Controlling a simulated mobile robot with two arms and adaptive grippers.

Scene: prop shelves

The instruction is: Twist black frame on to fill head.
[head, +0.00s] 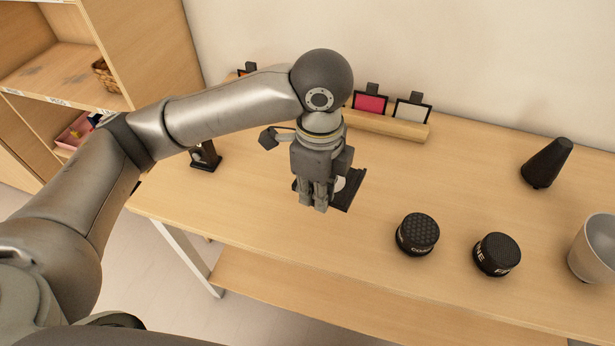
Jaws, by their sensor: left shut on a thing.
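My left gripper (314,207) points down over the table, its fingers shut on a flat black piece with raised edges, which looks like the black frame (352,188). The frame sticks out on both sides of the fingers, with a pale round patch showing beside them. The fingers and wrist hide the rest, so I cannot tell whether it touches anything below. A small dark device (206,157) stands on the table to the left, partly behind my arm. I cannot tell whether it is the fill head. My right gripper is not in view.
Two round black grids (418,233) (497,254), a black cone (546,164) and a grey cup-shaped reflector (595,249) stand to the right. A wooden rack (392,127) with coloured framed cards, one pink (369,103), is at the wall. A shelf unit (150,50) stands left.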

